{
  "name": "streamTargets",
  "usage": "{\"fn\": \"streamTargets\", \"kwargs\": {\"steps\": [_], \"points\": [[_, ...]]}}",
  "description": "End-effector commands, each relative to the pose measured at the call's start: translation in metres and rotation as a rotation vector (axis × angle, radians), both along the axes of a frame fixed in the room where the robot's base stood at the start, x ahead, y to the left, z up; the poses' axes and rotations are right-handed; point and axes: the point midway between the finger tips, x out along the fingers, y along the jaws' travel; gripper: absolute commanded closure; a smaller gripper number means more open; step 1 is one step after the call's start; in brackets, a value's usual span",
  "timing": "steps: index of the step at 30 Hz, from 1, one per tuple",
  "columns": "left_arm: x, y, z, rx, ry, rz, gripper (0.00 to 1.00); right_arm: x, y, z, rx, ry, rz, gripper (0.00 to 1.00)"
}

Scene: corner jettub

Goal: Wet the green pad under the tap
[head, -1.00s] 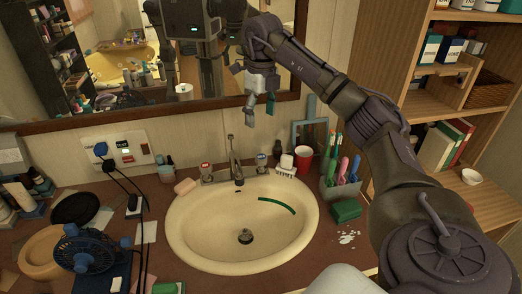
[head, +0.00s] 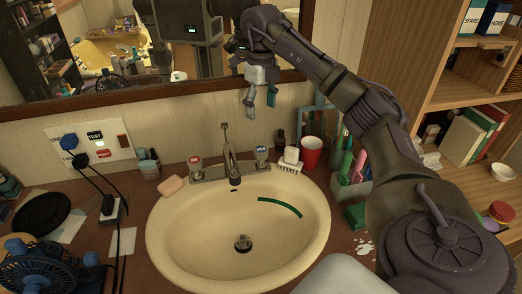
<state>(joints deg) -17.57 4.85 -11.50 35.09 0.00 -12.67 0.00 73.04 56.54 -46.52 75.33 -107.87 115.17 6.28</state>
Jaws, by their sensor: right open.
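The green pad (head: 356,214) lies on the brown counter just right of the sink, partly hidden by my right arm. The tap (head: 230,160) stands at the back of the cream sink (head: 165,250), its spout over the basin, with red and blue handles at its sides. I see no water running. My right gripper (head: 260,98) is open and empty, fingers pointing down, above and behind the sink near the mirror. It is well apart from the pad. My left gripper is not in view.
A soap bar (head: 172,186), brush (head: 290,160) and red cup (head: 312,152) stand around the sink's back rim. A holder of pens or brushes (head: 350,165) is behind the pad. A green arc (head: 282,205) marks the basin. A blue fan (head: 45,265) and cords crowd the left.

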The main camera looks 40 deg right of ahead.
Motion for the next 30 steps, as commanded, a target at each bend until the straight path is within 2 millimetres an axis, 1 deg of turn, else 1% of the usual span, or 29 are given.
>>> {"fn": "streamTargets", "kwargs": {"steps": [1, 5, 7, 11, 21, 25, 30], "points": [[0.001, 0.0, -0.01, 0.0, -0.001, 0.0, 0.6, 0.0, 0.0, -0.01, 0.0, 0.0, 0.0, 0.28], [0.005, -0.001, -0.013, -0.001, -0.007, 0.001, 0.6, 0.0, 0.0, -0.016, 0.0, 0.0, 0.0, 0.28], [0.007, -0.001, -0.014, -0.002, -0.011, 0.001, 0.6, 0.0, 0.0, -0.023, 0.001, 0.001, 0.001, 0.28], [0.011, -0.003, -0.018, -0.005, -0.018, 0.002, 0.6, -0.001, 0.0, -0.045, 0.001, 0.004, 0.0, 0.28], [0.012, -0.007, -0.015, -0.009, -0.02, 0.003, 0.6, -0.001, 0.0, -0.114, 0.0, 0.004, 0.0, 0.28], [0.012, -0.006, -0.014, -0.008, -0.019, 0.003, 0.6, -0.001, 0.0, -0.133, 0.0, 0.003, 0.0, 0.28], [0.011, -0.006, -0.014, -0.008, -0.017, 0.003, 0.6, -0.001, 0.0, -0.146, 0.0, 0.001, 0.0, 0.28]]}}
